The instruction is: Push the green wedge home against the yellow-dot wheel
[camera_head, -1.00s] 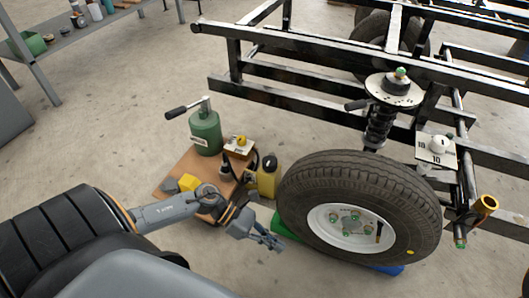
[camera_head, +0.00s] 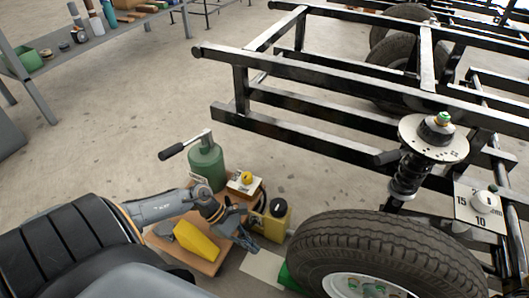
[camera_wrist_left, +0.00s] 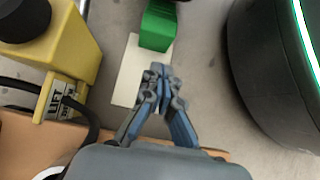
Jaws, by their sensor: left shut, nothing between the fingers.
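The green wedge (camera_head: 289,279) lies on the floor against or very near the left side of the big black wheel (camera_head: 390,240); I cannot tell whether they touch. The wheel's lower part is cut off and its yellow dot is not visible. My left gripper (camera_head: 251,244) is shut and empty, up and left of the wedge. In the left wrist view, the fingertips (camera_wrist_left: 160,72) point toward the near end of the green wedge (camera_wrist_left: 158,26), with a small apparent gap. The wheel (camera_wrist_left: 262,80) stands at the right there. My right gripper is not in view.
A pale strip (camera_head: 262,267) lies on the floor by the wedge. A brown board (camera_head: 208,264) carries a yellow wedge (camera_head: 196,241), a green jack (camera_head: 206,164) and a yellow pump unit (camera_head: 272,219) close beside my gripper. The black frame (camera_head: 330,105) spans behind.

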